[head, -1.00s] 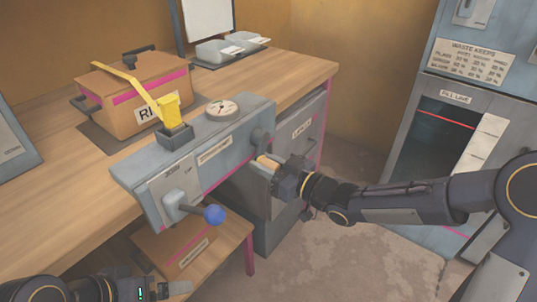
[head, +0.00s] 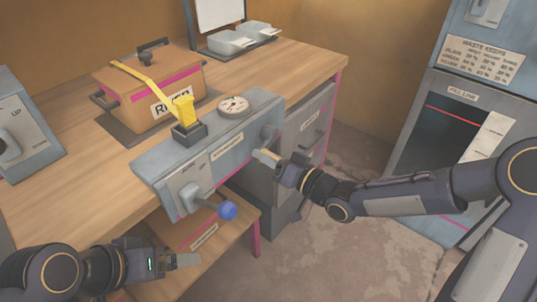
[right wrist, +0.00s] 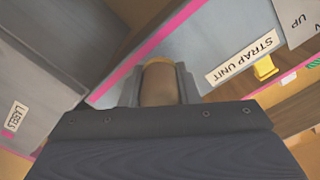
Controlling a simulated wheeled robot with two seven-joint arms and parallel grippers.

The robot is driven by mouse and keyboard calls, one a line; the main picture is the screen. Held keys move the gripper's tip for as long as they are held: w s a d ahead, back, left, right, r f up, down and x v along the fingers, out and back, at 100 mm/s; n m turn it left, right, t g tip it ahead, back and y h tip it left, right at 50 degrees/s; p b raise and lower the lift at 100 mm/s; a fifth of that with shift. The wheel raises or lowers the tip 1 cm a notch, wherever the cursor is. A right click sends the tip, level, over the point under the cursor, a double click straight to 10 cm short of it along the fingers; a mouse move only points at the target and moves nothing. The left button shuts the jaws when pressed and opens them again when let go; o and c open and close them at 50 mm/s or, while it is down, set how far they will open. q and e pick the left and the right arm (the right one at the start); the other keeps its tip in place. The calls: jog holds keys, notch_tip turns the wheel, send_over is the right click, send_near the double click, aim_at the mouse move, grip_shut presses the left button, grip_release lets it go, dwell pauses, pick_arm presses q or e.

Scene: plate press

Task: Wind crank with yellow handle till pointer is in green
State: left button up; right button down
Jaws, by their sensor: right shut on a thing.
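The grey strap unit (head: 215,145) sits along the table's front edge. On its top is a round gauge (head: 233,106) with a pale face; its pointer and colours are too small to read. The crank's hub (head: 268,132) is at the unit's right end. My right gripper (head: 264,157) is below the hub, shut on the crank handle. In the right wrist view the handle (right wrist: 158,84) shows tan with a yellow rim between my fingers. A blue-knobbed lever (head: 227,210) is on the unit's left front. My left gripper (head: 182,261) is apart from the unit, low at the left; its finger gap does not show.
A grey drawer cabinet (head: 312,122) stands behind my right gripper. A lower shelf (head: 237,218) is beneath the unit. Open floor lies to the right.

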jog(key=shift+a+r, duration=0.1)
jog(key=shift+r, duration=0.1)
jog(key=c, duration=1.1)
grip_release()
jog(key=shift+f, duration=0.1)
jog(key=shift+s+d, duration=0.1)
jog(key=shift+d, duration=0.15)
jog(key=p+v, duration=0.1)
jog(key=v, duration=0.6)
jog(key=shift+s+d, duration=0.15)
jog(key=shift+s, duration=0.05)
